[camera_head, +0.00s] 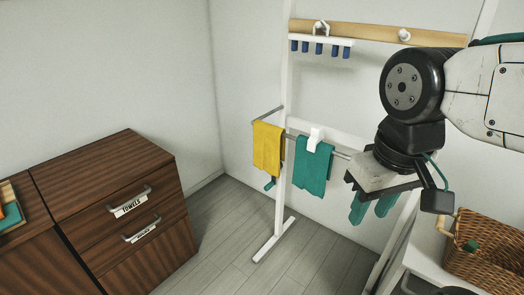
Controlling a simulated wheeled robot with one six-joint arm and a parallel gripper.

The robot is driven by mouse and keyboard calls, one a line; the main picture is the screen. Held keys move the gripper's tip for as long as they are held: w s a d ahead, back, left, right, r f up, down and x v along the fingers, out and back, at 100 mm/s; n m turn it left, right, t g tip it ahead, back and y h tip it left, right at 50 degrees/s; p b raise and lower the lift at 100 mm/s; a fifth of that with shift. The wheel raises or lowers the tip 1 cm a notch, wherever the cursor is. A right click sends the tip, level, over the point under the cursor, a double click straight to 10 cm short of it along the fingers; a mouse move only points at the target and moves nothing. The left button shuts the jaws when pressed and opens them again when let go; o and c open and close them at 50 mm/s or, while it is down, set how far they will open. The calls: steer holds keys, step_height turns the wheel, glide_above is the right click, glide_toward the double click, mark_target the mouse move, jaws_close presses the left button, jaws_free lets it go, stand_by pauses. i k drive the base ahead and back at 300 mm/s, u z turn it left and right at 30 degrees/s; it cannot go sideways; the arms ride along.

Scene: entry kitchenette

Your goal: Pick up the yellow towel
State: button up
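The yellow towel (267,148) hangs over a grey rail on the left side of the white rack. My gripper (371,208) is at the right, to the right of and lower than the yellow towel and well apart from it. Part of the fingers is hidden behind the gripper's own body.
A teal towel (313,166) hangs on the rail between the yellow towel and my gripper, with a white clip (315,139) above it. A brown drawer cabinet (105,165) stands at the left. A wicker basket (485,260) sits at the lower right. Grey floor (225,235) is clear between cabinet and rack.

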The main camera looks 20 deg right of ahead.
mark_target(269, 146)
steer(key=u, duration=0.75)
steer(key=i, duration=1.4)
steer(key=z, duration=0.35)
